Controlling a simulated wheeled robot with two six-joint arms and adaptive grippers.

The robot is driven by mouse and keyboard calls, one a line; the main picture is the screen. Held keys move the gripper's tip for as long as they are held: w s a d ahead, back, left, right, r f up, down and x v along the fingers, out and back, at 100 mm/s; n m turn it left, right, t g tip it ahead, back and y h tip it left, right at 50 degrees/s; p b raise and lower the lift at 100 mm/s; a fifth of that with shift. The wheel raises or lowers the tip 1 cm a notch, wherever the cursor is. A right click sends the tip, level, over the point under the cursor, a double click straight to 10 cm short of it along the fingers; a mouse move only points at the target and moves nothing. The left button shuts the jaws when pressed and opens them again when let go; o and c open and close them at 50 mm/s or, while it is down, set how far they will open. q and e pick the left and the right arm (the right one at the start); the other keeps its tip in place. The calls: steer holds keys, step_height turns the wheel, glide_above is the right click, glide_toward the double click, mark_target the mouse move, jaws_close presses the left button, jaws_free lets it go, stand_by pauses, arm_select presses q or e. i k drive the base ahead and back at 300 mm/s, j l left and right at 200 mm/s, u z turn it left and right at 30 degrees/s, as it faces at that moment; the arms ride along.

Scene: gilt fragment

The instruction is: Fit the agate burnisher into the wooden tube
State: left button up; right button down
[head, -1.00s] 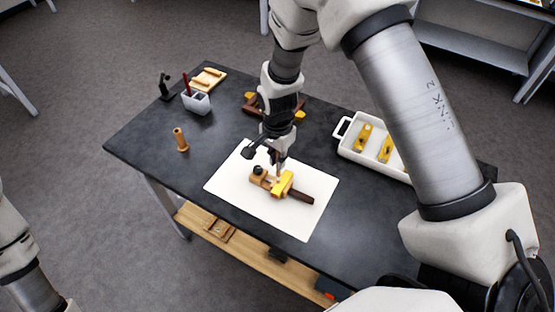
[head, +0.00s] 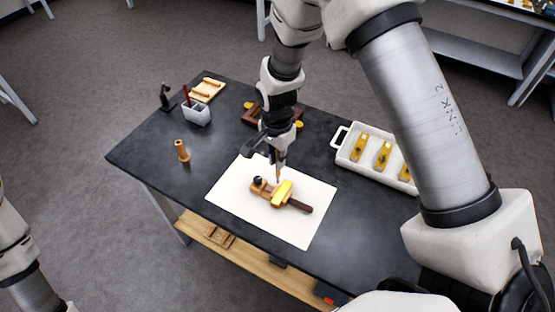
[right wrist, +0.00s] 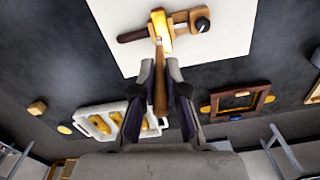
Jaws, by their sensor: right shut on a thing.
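My right gripper (head: 279,160) is above the white mat, shut on a slim wooden-handled tool, which I take to be the agate burnisher (head: 278,173). In the right wrist view, the burnisher (right wrist: 160,95) sits between the two dark fingers, its far end over a yellow-gold block. I cannot tell whether the tip touches that block. The wooden tube (head: 182,150) stands upright near the table's left edge, well apart from the gripper. My left arm shows at the left edge; its gripper is out of view.
The gold block (head: 282,193) is in a wooden holder with a dark handle (head: 301,206) on the white mat (head: 230,206). A white tray (head: 349,158) with gold pieces is at right. A grey cup (head: 197,113) and a brown frame (head: 255,117) are behind. Table around the tube is clear.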

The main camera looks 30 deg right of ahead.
mark_target(184, 156)
steer(key=i+j+u, duration=0.4)
steer(key=i+j, duration=0.4)
